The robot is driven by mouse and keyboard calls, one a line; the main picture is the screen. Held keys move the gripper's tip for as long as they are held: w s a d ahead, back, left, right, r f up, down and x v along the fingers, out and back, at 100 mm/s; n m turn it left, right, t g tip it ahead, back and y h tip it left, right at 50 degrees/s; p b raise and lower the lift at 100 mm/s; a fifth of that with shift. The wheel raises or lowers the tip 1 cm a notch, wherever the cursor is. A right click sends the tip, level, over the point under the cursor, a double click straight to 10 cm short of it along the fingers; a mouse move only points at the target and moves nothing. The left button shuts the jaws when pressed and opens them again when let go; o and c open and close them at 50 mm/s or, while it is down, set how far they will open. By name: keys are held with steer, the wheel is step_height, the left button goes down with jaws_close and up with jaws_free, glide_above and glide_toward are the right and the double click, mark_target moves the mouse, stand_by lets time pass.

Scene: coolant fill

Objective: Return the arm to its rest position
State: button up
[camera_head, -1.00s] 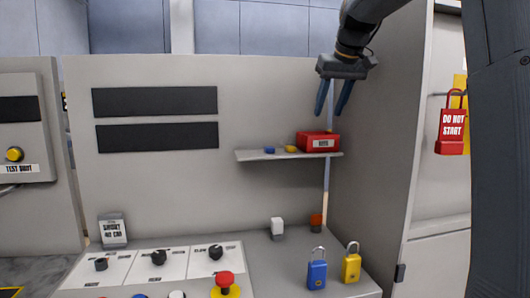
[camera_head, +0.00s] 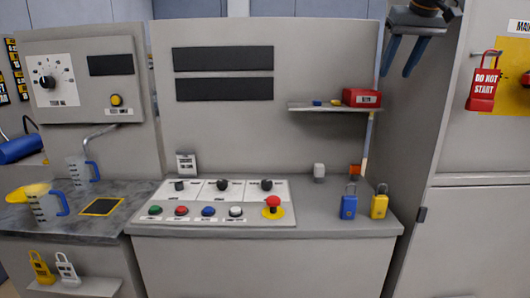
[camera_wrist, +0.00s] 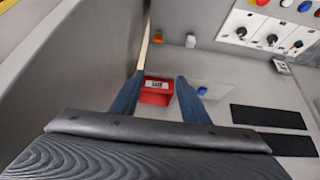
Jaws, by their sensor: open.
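My gripper (camera_head: 402,55) is at the upper right of the head view, in front of the grey cabinet side. Its two blue fingers are apart and point down, with nothing between them. In the wrist view my gripper (camera_wrist: 160,95) is open too. The red box (camera_wrist: 155,91) shows beyond and between its fingers there, some way off. In the head view the red box (camera_head: 362,97) sits at the right end of the small shelf, to the left of and below the gripper. The upper part of my arm is outside the picture.
A blue padlock (camera_head: 349,206) and a yellow padlock (camera_head: 379,206) stand on the console's right end. The control panel (camera_head: 215,213) has knobs and buttons. Measuring jugs (camera_head: 45,207) stand at the left. The shelf (camera_head: 325,109) juts out.

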steer(key=s+a+f+g, duration=0.1)
steer(key=s+a+f, duration=0.2)
steer(key=f, duration=0.5)
steer(key=s+a+f+g, duration=0.1)
steer(key=s+a+f, duration=0.2)
steer(key=f, duration=0.5)
steer(key=s+a+f+g, duration=0.1)
steer(key=s+a+f, duration=0.25)
steer(key=f, duration=0.45)
steer(key=s+a+f+g, duration=0.1)
steer(key=s+a+f, duration=0.2)
steer(key=s+f, duration=0.6)
steer(key=s+a+f+g, duration=0.2)
steer(key=s+a+f, duration=0.1)
steer(key=s+f, duration=0.7)
steer(key=s, duration=0.3)
steer(key=shift+f, duration=0.2)
